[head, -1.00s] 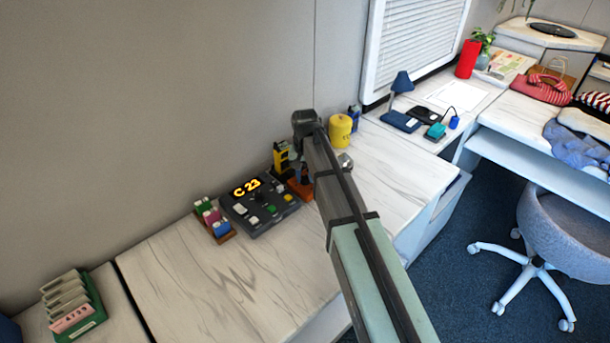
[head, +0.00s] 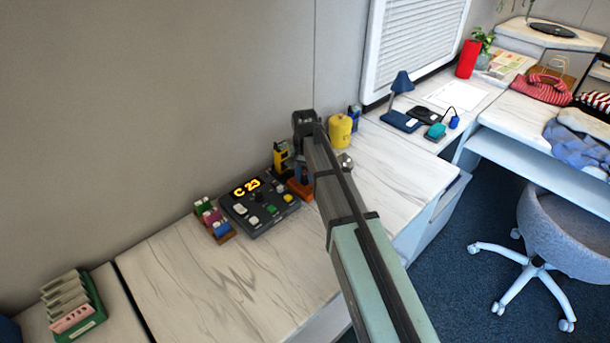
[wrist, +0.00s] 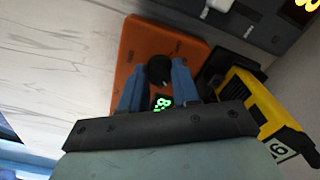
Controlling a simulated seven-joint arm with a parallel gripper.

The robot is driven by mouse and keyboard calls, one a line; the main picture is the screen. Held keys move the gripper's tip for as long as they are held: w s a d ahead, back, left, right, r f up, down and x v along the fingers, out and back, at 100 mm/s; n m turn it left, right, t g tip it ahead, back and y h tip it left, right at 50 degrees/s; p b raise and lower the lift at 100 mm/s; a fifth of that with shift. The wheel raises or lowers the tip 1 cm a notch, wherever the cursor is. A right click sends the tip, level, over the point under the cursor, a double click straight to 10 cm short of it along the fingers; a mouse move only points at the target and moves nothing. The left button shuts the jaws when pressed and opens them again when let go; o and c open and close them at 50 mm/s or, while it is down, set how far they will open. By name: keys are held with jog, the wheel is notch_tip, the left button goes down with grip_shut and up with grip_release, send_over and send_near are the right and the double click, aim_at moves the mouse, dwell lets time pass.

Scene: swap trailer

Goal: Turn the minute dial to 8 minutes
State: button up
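The minute dial (wrist: 158,70) is a dark round knob on an orange base. In the wrist view it sits between the blue fingers of my gripper (wrist: 159,75), which appear to touch it on both sides. A small green lit display (wrist: 162,102) beside the dial shows what looks like an 8; it is partly framed by the fingers and seen at a slant. In the head view the orange base (head: 299,190) is partly behind my arm, and the dial itself is hidden there.
A dark control panel (head: 262,221) with a lit "C 23" readout stands left of the orange base. A yellow and black device (wrist: 252,100) is close on the right in the wrist view. A yellow canister (head: 340,131) stands behind my arm. The front of the white counter (head: 215,285) is clear.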

aim_at(305, 177)
jog(key=o, duration=0.5)
jog(key=shift+c, duration=0.2)
notch_tip(305, 177, up, 14)
dwell(0.4)
jog(key=shift+f, duration=0.1)
